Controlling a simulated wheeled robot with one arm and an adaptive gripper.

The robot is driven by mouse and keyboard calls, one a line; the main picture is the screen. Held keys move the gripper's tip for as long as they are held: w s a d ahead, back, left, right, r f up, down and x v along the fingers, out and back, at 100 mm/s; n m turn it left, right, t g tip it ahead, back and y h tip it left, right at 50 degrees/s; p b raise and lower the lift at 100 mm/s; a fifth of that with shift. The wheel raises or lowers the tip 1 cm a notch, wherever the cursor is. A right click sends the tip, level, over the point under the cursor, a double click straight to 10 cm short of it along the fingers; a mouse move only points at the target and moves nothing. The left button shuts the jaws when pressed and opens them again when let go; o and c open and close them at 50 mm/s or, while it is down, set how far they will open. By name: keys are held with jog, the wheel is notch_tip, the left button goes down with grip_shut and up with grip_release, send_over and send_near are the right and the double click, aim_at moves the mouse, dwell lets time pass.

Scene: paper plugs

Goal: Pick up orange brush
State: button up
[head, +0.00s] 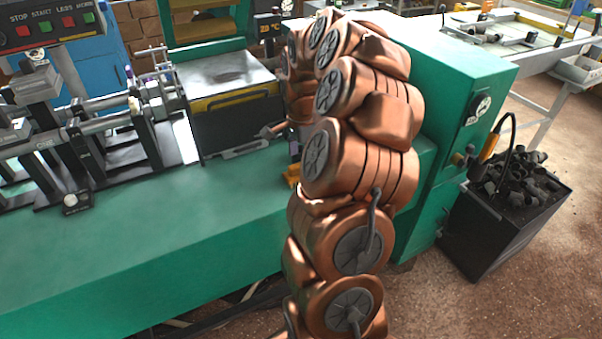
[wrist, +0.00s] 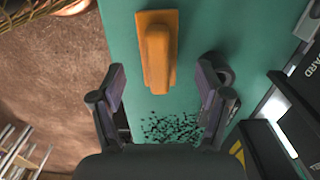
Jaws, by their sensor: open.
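The orange brush (wrist: 158,50) lies on the green surface (wrist: 205,30) in the wrist view, at the upper middle, with its handle pointing toward the bottom of the picture. My gripper (wrist: 162,88) is open. Its two fingers stand apart to the left and right of the brush handle's lower end, with nothing held between them. I cannot tell the height of the fingers above the brush. In the head view, only a small orange piece of the brush (head: 292,173) shows beside my arm, which hides the rest and most of my gripper.
Dark scraps (wrist: 172,127) lie on the green surface below the brush. A dark round part (wrist: 224,75) sits beside the right finger. In the head view, a machine with a metal top (head: 225,75) stands behind, and a black bin (head: 505,215) of dark pieces stands at right.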

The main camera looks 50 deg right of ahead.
notch_tip(320, 180, down, 5)
jog(key=shift+s+f+p, duration=0.1)
jog(key=shift+p, duration=0.45)
jog(key=c, duration=1.3)
jog(key=shift+o, duration=0.2)
jog(key=shift+r+b, duration=0.55)
jog(key=shift+r, duration=1.35)
jog(key=s+a+r+b, duration=0.1)
jog(key=s+a+b, duration=0.1)
jog(key=s+a, duration=0.8)
jog(key=shift+s+a+r+b, duration=0.2)
jog(key=shift+s+a+b, duration=0.15)
jog(key=shift+s, duration=0.55)
jog(key=o, duration=0.6)
jog(key=shift+c, duration=0.2)
jog(key=c, duration=0.4)
